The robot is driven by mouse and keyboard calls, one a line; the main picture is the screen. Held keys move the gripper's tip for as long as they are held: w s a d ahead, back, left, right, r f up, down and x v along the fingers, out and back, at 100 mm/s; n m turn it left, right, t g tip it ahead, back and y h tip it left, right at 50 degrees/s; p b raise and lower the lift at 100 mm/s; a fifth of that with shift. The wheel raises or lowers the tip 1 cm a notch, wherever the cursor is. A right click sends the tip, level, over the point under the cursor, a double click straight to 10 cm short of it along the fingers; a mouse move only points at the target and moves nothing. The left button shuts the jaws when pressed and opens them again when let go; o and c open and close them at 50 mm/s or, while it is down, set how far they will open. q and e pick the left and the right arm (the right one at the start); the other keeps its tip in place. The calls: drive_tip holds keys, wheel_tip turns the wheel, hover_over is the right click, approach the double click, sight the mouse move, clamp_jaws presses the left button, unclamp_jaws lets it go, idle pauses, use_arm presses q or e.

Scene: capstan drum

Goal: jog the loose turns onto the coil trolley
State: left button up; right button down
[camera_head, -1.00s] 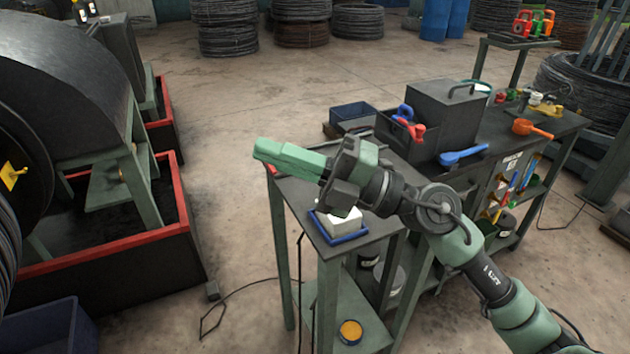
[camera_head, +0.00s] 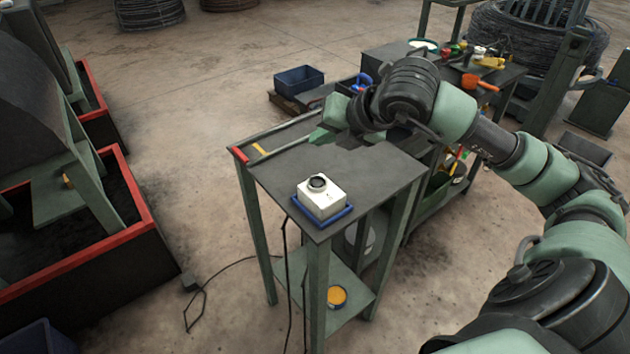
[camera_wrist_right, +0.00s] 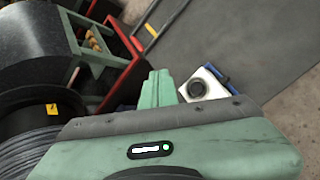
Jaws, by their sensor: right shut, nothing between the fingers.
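My right gripper (camera_head: 322,132) is shut and empty over the far part of the dark stand (camera_head: 375,178), partly hidden by its own wrist. Its closed green fingers also show in the right wrist view (camera_wrist_right: 157,80). A white box with a round black button (camera_head: 321,194) sits in a blue tray on the stand's near part, apart from the gripper. It shows just right of the fingers in the wrist view (camera_wrist_right: 202,84). Dark wound turns (camera_wrist_right: 38,150) lie on the drum at lower left there. A coil around upright posts (camera_head: 530,35) stands at back right; I cannot tell whether it is the trolley.
A red-edged dark bin (camera_head: 80,255) stands at left beneath the machine. A bench (camera_head: 500,78) with an orange ladle is behind my right arm. A blue bin (camera_head: 298,79) is behind the stand. A cable (camera_head: 225,270) lies on the floor.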

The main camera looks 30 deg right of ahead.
drive_tip(key=b, duration=0.5)
hover_over(320, 185)
wheel_tip(320, 185, down, 8)
drive_tip(key=shift+s+r, duration=0.1)
drive_tip(key=shift+f+b, duration=0.55)
idle(1.5)
drive_tip(key=shift+f+b, duration=0.35)
drive_tip(key=shift+b, duration=0.4)
